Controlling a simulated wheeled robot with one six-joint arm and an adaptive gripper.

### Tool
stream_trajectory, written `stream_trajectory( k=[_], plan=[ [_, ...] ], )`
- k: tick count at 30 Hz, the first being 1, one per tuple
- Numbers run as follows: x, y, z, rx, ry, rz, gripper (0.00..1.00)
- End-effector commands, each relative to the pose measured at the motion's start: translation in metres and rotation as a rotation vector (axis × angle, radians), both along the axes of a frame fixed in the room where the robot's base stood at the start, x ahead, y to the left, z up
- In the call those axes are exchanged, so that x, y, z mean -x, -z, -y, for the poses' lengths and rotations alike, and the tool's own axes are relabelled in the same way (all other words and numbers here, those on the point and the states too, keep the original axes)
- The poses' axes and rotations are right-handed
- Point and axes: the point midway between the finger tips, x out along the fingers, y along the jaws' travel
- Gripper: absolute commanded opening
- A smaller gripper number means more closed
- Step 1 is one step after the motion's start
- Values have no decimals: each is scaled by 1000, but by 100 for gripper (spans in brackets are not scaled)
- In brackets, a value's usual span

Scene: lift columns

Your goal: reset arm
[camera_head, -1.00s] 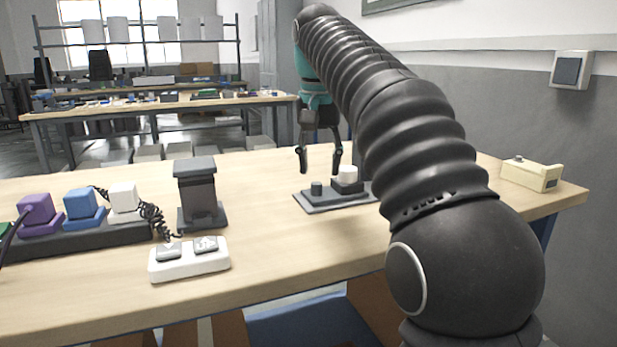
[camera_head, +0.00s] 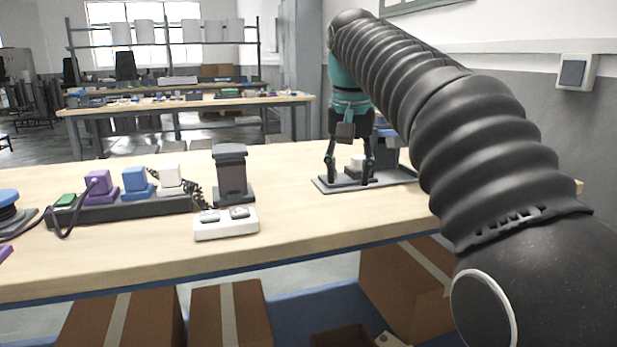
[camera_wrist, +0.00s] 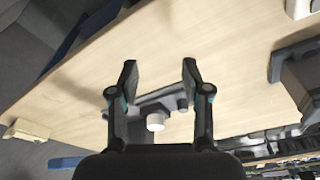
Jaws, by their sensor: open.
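My gripper (camera_head: 350,181) hangs fingers-down at the end of my black ribbed arm, over the right part of the table. Its two fingers are apart with nothing gripped between them. In the head view the fingertips overlap a low grey device (camera_head: 326,186) with a white round knob (camera_head: 357,161). In the wrist view the open gripper (camera_wrist: 160,68) shows bare wood between its tips, and the white knob (camera_wrist: 155,122) lies between the fingers in the picture. I cannot tell whether the fingers touch the device. My arm hides part of the table's right side.
A dark column (camera_head: 231,175) stands left of the device, behind a white two-button box (camera_head: 226,226). A power strip (camera_head: 125,210) with coloured plugs is further left. A wall switch (camera_head: 575,72) is at right. Cardboard boxes (camera_head: 230,315) sit below the table. Bare wood lies between column and device.

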Motion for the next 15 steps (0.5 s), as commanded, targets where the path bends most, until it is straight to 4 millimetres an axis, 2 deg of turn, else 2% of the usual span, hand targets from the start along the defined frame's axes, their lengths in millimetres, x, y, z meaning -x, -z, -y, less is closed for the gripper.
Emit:
stream_trajectory(
  k=[8,11,15],
  plan=[
    [34,15,21,-4,-27,45,48],
    [55,27,32,-5,-42,70,48],
    [91,54,48,-4,-70,116,48]
  ],
)
